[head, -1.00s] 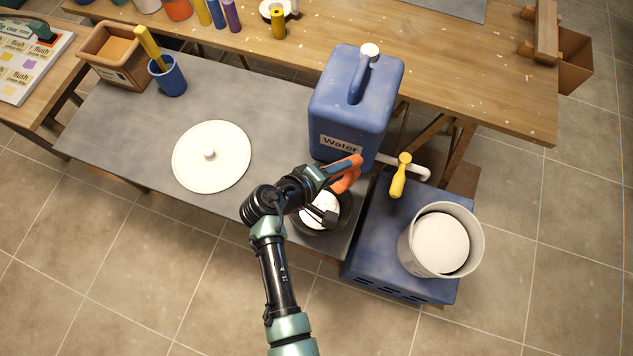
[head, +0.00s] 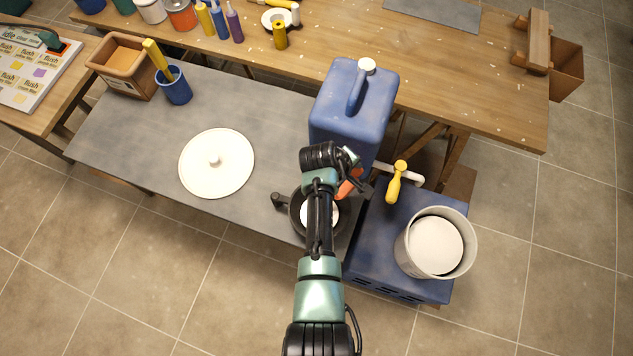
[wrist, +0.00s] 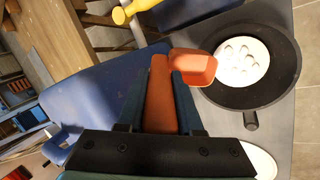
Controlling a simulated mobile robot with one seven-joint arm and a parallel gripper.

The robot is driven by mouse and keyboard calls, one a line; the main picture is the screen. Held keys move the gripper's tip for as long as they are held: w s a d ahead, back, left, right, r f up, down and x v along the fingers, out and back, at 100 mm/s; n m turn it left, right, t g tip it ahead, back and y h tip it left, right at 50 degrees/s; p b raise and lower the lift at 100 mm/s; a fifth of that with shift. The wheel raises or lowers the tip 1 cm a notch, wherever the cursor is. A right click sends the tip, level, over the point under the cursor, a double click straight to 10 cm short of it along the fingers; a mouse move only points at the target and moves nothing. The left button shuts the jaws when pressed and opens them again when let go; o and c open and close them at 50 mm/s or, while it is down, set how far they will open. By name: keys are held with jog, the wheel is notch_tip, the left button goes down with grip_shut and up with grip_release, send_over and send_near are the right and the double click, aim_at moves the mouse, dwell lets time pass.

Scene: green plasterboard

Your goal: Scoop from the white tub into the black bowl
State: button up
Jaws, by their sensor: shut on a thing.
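The white tub (head: 405,252) stands at the right on a blue box and holds a smooth white mass (head: 436,246). The black bowl (head: 295,214) sits near the grey table's right end, partly hidden by my arm. The bowl also shows in the wrist view (wrist: 288,88), with a dimpled white mass (wrist: 240,62) inside. My gripper (wrist: 160,85) is shut on the handle of an orange scoop (wrist: 193,68). The scoop's head overlaps the bowl's near rim in the wrist view; I cannot tell whether it touches or carries anything. In the head view my gripper (head: 350,180) is mostly hidden.
A blue water jug (head: 335,110) stands just behind the bowl. A yellow-handled valve (head: 396,182) sticks up between bowl and tub, above the blue box (head: 385,250). A white lid (head: 230,170) lies at left on the grey table, with a blue cup (head: 174,88) beyond.

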grip_shut()
notch_tip(320, 180, up, 3)
jog(key=shift+f+p, duration=0.1)
jog(key=shift+p, duration=1.15)
jog(key=shift+r, duration=2.15)
jog(key=shift+w+d+r+g+y, duration=0.1)
jog(key=shift+g+y, duration=0.7)
jog(key=shift+y, duration=0.2)
jog(key=shift+f+g+y+b, duration=0.2)
jog(key=shift+g+y+b, duration=0.35)
jog(key=shift+g+y, duration=0.4)
jog(key=shift+r, duration=0.1)
